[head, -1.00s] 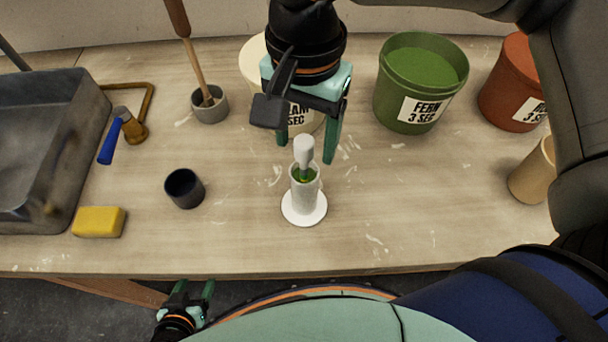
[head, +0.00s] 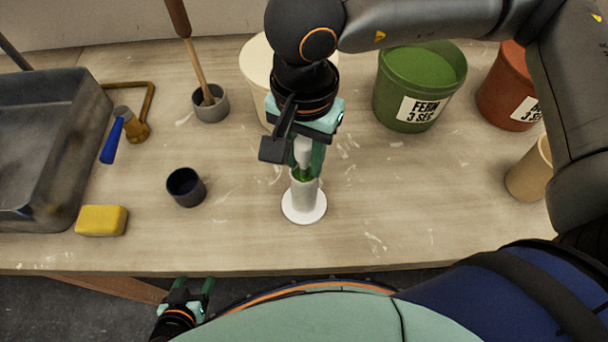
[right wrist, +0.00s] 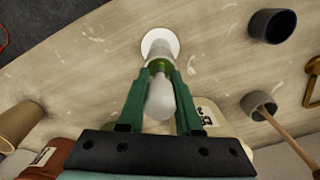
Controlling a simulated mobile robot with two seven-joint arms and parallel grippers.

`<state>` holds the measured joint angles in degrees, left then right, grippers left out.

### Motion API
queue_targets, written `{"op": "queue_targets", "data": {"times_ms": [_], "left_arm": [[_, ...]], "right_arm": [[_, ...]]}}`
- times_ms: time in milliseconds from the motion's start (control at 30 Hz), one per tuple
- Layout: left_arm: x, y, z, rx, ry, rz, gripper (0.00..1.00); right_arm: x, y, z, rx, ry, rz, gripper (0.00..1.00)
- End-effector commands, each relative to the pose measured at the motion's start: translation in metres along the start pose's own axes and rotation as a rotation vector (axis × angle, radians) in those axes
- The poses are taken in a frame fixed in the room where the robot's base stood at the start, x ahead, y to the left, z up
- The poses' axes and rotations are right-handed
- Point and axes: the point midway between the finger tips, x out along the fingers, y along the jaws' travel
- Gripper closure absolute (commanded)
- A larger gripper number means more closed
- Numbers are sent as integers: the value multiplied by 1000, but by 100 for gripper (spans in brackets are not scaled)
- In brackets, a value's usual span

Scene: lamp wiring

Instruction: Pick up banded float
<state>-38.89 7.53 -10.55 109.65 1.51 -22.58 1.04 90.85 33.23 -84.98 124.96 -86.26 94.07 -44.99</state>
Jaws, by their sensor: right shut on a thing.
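The banded float (head: 304,152) has a white rounded top and a green part below it. It stands upright in a white cylindrical holder with a round white base (head: 304,208). My right gripper (head: 305,170) comes down from above and is shut on the float, just above the holder's rim. In the right wrist view the two green fingers (right wrist: 159,72) close on either side of the float (right wrist: 160,100), near its green part. The float's lower end is hidden inside the holder. My left gripper (head: 194,288) is open and empty below the table's front edge.
A dark cup (head: 186,188), a yellow sponge (head: 101,221) and a grey sink (head: 35,150) are on the left. A green FERN bucket (head: 415,90), a red bucket (head: 510,95) and a tan cup (head: 528,175) are on the right. A cream bucket (head: 254,65) stands behind my right gripper.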

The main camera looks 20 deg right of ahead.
Motion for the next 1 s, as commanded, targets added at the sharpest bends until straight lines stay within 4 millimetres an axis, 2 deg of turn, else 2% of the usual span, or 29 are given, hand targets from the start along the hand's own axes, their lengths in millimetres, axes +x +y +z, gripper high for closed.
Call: {"op": "queue_targets", "data": {"times_ms": [33, 200, 1000], "left_arm": [[0, 0, 0, 0, 1, 0, 31], [0, 0, 0, 0, 1, 0, 31], [0, 0, -1, 0, 1, 0, 31]], "right_arm": [[0, 0, 0, 0, 0, 0, 82], [0, 0, 0, 0, 0, 0, 100], [0, 0, 0, 0, 0, 0, 100]]}}
